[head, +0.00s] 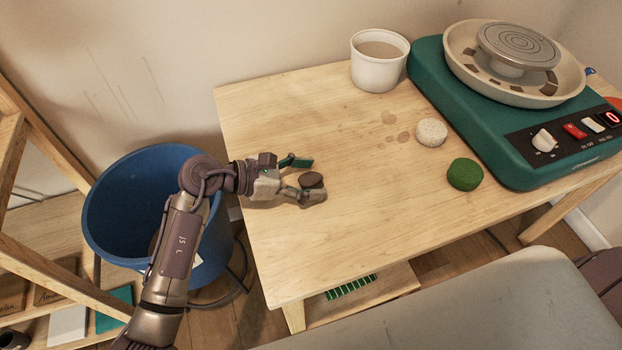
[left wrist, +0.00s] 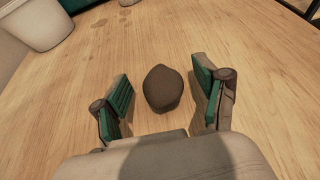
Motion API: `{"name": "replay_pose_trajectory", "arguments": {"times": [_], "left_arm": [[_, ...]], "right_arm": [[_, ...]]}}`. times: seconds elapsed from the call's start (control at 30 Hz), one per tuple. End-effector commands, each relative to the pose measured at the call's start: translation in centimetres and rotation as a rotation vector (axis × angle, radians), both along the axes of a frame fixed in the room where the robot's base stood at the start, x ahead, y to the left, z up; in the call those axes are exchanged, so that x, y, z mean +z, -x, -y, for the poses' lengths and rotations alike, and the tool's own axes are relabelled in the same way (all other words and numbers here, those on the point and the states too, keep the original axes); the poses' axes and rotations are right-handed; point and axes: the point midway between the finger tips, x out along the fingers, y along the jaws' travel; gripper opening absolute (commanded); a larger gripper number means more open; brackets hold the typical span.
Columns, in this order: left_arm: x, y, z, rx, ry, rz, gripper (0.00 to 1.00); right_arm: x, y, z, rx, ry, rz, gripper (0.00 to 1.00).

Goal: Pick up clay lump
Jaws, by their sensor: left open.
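The clay lump (head: 311,180) is a small dark brown rounded piece on the left part of the wooden table. In the left wrist view the clay lump (left wrist: 162,88) sits between and slightly ahead of my open fingers. My left gripper (head: 306,178) reaches in from the left over the table, low near the lump. It also shows in the left wrist view (left wrist: 160,98), with green pads on both sides and gaps to the lump. The nearer finger partly hides the lump's lower edge in the head view. My right gripper is not visible.
The wooden table (head: 345,240) has a white cup (head: 378,75) at the back, a pale speckled ball (head: 431,132), a green ball (head: 465,174) and a teal pottery wheel (head: 430,70) at right. A blue bucket (head: 105,215) stands left below. The table's front middle is clear.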

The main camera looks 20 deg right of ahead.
Motion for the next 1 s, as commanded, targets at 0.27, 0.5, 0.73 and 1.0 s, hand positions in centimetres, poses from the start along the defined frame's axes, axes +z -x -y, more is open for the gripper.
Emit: {"name": "replay_pose_trajectory", "arguments": {"times": [0.27,0.5,0.73,1.0], "left_arm": [[-0.2,-0.01,0.45,0.001,0.0,0.001,0.73],[-0.18,-0.01,0.43,0.001,0.0,0.001,0.36],[-0.15,-0.02,0.43,0.001,0.0,0.001,0.09],[0.34,-0.06,0.42,0.001,0.0,0.004,0.09]], "right_arm": [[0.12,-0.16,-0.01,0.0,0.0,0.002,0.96],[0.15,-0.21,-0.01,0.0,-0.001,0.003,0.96],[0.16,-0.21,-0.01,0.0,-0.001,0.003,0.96],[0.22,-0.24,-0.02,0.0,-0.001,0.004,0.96]]}}
